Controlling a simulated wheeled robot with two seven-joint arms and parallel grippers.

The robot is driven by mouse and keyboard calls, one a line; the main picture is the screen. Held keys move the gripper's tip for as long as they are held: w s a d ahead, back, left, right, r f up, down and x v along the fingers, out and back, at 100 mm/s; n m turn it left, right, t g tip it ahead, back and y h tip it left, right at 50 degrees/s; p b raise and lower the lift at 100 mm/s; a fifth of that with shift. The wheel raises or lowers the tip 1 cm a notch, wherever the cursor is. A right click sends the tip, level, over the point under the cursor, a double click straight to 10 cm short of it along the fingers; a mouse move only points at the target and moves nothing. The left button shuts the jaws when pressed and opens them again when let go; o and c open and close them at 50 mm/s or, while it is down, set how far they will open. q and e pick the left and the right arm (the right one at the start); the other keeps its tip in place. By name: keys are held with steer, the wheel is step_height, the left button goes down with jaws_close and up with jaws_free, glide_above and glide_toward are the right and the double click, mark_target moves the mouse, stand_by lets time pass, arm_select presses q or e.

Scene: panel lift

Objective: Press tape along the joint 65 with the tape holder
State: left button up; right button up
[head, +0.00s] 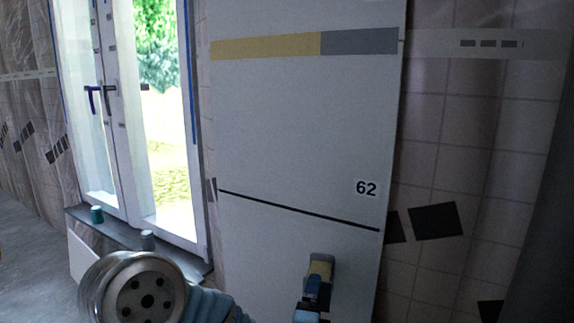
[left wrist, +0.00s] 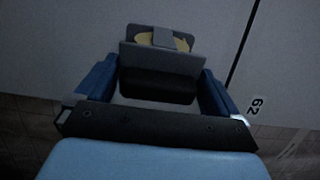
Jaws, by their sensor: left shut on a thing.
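The tall white panel (head: 280,110) has a dark joint line (head: 298,210) sloping down to the right, with the label 62 (head: 366,188) above its right end. I see no label 65. The tape holder (head: 321,266), with yellow on it, is below the line in the head view. My left gripper (head: 312,301) is shut on it. In the left wrist view, the blue fingers of my left gripper (left wrist: 158,88) flank the dark grey tape holder (left wrist: 160,58). The joint line (left wrist: 243,42) and label 62 (left wrist: 255,106) are to its right. My right gripper is not in view.
A band (head: 265,46), yellow at left and grey at right, crosses the panel's upper part. A window (head: 150,120) is at left; its sill (head: 120,236) carries small cups (head: 97,215). Tiled wall (head: 470,150) is at right.

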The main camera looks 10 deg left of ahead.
arm_select(q)
steer(key=s+d, duration=0.1)
steer(key=d, duration=0.5)
steer(key=shift+w+a+b, duration=0.25)
steer(key=shift+a, duration=1.2)
steer(key=shift+w+a+b, duration=0.2)
steer(key=shift+a, duration=1.2)
steer(key=w+a+b, duration=0.1)
steer(key=w+a, duration=0.2)
steer(key=a, duration=0.7)
steer(key=shift+b, duration=0.35)
steer(key=s+a+b, duration=0.1)
steer(key=s+a, duration=0.1)
steer(key=s, duration=0.4)
steer(key=shift+s, duration=0.4)
